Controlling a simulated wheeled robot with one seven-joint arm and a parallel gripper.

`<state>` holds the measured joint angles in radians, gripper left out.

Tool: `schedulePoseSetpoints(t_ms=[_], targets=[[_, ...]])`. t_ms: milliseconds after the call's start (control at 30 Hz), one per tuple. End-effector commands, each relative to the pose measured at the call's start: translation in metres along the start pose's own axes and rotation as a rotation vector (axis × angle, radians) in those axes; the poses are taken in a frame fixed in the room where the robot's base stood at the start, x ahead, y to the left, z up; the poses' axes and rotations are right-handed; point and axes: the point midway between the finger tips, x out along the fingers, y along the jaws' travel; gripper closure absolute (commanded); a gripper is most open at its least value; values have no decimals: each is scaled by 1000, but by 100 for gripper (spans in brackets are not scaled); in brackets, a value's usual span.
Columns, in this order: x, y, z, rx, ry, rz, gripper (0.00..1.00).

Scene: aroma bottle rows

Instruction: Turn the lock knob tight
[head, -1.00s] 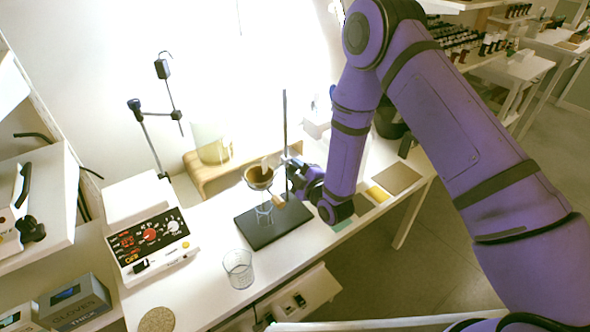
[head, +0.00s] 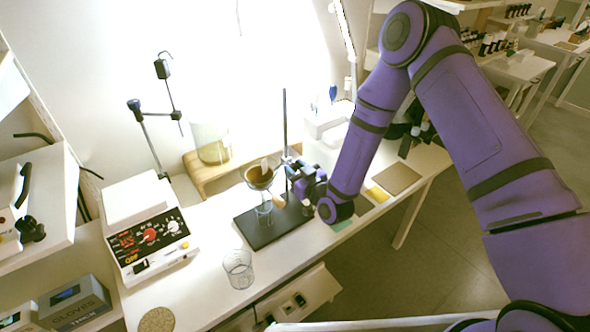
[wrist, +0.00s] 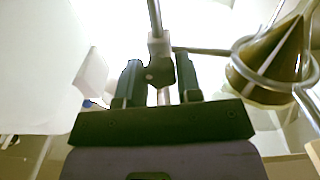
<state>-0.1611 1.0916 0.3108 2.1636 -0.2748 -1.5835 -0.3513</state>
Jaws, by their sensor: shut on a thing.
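The lab stand has a dark base plate (head: 270,226) and an upright metal rod (head: 285,120) on the bench. A ring on the rod holds a funnel with a brown cone (head: 258,176), also at the right of the wrist view (wrist: 272,62). My gripper (head: 298,172) is at the rod, just right of the funnel. The knob is hidden in the head view.
A glass beaker (head: 239,268) stands near the bench's front edge. A hot plate (head: 150,240) with dials is at the left. A wooden riser (head: 198,168) with a glass vessel stands behind. Coloured flat pads (head: 397,179) lie right of the stand.

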Motion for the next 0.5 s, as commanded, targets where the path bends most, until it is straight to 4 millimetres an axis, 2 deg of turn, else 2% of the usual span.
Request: schedulePoseSetpoints(t_ms=[500], targets=[[0, 1, 0, 491, 1, 2, 91]])
